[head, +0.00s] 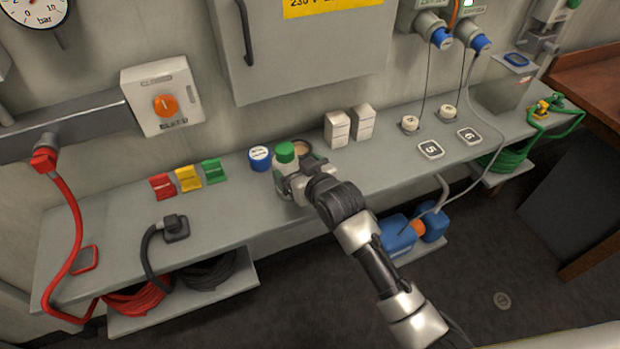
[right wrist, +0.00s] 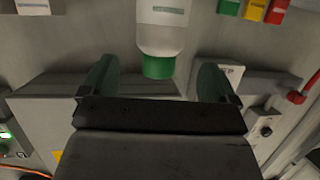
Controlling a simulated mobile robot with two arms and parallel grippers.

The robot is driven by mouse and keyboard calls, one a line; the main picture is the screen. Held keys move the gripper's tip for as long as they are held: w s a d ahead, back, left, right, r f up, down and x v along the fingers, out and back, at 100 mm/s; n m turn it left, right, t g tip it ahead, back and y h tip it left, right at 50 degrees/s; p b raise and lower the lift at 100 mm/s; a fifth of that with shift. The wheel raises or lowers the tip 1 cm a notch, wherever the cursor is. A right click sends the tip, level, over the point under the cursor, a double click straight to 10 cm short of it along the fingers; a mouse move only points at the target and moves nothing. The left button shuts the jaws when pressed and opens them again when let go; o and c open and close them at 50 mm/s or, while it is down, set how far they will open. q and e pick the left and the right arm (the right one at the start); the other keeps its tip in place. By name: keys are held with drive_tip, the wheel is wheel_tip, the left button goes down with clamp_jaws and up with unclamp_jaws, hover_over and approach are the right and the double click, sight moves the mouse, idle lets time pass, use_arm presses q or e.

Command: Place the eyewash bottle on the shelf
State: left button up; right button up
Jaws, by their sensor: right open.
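The eyewash bottle (head: 285,154), white with a green cap, stands upright on the grey shelf (head: 230,216) against the wall. My right gripper (head: 293,182) is at the bottle, on its near side, and hides much of its body in the head view. In the right wrist view the bottle (right wrist: 163,30) shows upside down. Its cap lies in line with the gap between the two spread fingers of my right gripper (right wrist: 157,76), with room on both sides. The gripper is open and holds nothing. My left gripper is out of view.
White boxes (head: 338,128) stand farther right. Red, yellow and green tags (head: 188,178) lie left. The shelf front left of the arm is mostly clear.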

drive_tip(key=v, duration=0.6)
drive_tip(key=s+d+f+m+g+h, duration=0.1)
drive_tip(key=s+d+f+g, duration=0.15)
drive_tip(key=f, duration=0.75)
drive_tip(key=s+d+f+g+h, duration=0.1)
drive_tip(key=s+d+f+h, duration=0.15)
drive_tip(key=f, duration=0.75)
drive_tip(key=s+d+f+m+g, duration=0.1)
drive_tip(key=s+d+f+g, duration=0.2)
drive_tip(key=f, duration=0.8)
drive_tip(key=s+d+f+g+h, duration=0.1)
drive_tip(key=s+d+f, duration=0.2)
drive_tip(key=s, duration=0.9)
drive_tip(key=s+d+f+g, duration=0.2)
drive_tip(key=s+d+f, duration=0.2)
drive_tip(key=s+f, duration=0.6)
drive_tip(key=s+d+f+g+h, duration=0.1)
drive_tip(key=s+d+f+g, duration=0.1)
drive_tip(key=s+f, duration=0.5)
drive_tip(key=s+d, duration=0.1)
drive_tip(key=s, duration=0.5)
drive_tip(key=shift+s+d+m+h, duration=0.35)
drive_tip(key=shift+s+d+m, duration=0.05)
drive_tip(key=shift+c, duration=0.3)
